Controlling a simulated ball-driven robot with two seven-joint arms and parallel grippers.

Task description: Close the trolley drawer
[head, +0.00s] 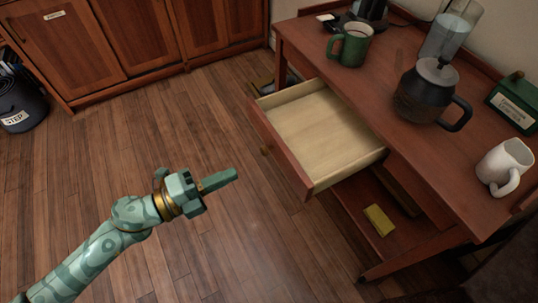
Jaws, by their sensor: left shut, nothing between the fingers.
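The wooden trolley (410,160) stands at the right of the head view. Its drawer (318,135) is pulled out to the left, and its pale inside looks empty. The drawer's front panel (278,150) faces left and carries a small brass knob (265,150). My left gripper (232,175) is shut and empty. In the picture it lies to the left of the drawer front's near end, with a gap of floor showing between them. My right gripper is not in view.
On the trolley top stand a green mug (350,46), a dark teapot (421,92), a white mug (504,164), a glass jug (449,35) and a green box (516,100). A yellow cloth or sponge (379,219) lies on the lower shelf.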

